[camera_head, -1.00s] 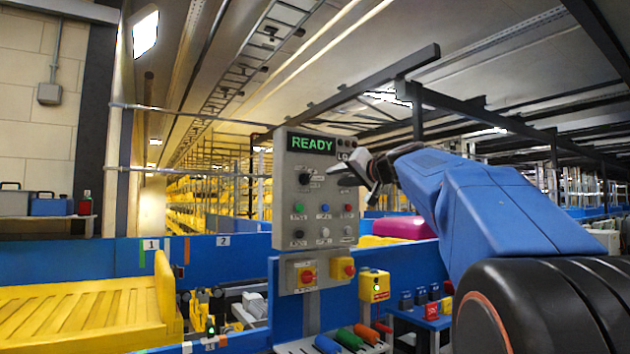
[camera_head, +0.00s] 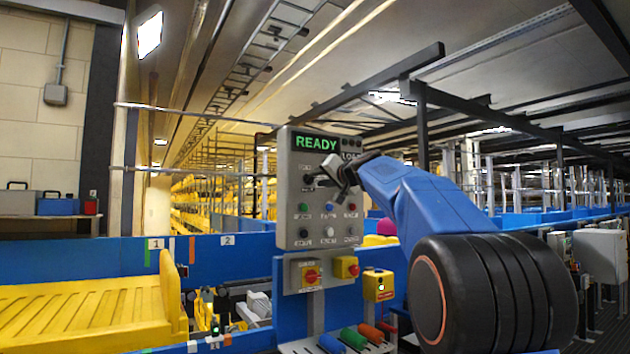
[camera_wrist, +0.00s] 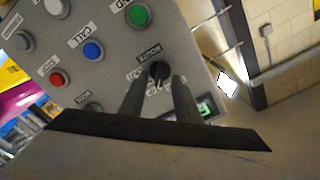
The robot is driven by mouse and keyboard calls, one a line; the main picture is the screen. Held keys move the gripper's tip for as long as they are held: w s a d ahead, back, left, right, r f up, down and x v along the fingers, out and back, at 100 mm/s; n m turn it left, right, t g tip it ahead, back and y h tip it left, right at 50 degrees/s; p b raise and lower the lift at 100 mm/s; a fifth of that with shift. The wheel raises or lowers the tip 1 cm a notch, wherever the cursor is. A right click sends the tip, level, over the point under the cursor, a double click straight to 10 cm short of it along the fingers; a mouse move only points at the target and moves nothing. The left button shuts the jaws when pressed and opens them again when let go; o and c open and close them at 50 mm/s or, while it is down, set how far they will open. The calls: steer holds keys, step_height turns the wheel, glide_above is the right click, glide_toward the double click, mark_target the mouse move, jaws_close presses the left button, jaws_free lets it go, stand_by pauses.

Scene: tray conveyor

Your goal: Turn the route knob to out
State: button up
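The route knob (camera_wrist: 158,70) is a black rotary knob on the grey control panel (camera_head: 290,215), under a label reading ROUTE in the upside-down wrist view. In the head view the knob (camera_head: 308,179) is at the panel's upper left, below the green READY display (camera_head: 314,142). My gripper (camera_wrist: 160,84) points at the knob, its two dark fingers apart with the knob between their tips. I see a gap beside the knob and cannot tell any contact. In the head view my gripper (camera_head: 337,174) is just right of the knob. The pointer's exact setting is unclear.
Green (camera_wrist: 138,15), blue (camera_wrist: 93,51) and red (camera_wrist: 59,79) buttons are near the knob on the panel. Below the panel are a red-and-yellow switch (camera_head: 311,276) and a yellow box (camera_head: 378,285). A yellow tray (camera_head: 90,310) lies at left.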

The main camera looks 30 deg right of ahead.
mark_target(310, 179)
steer(key=shift+w+a, duration=0.1)
steer(key=shift+w, duration=1.35)
jaws_close()
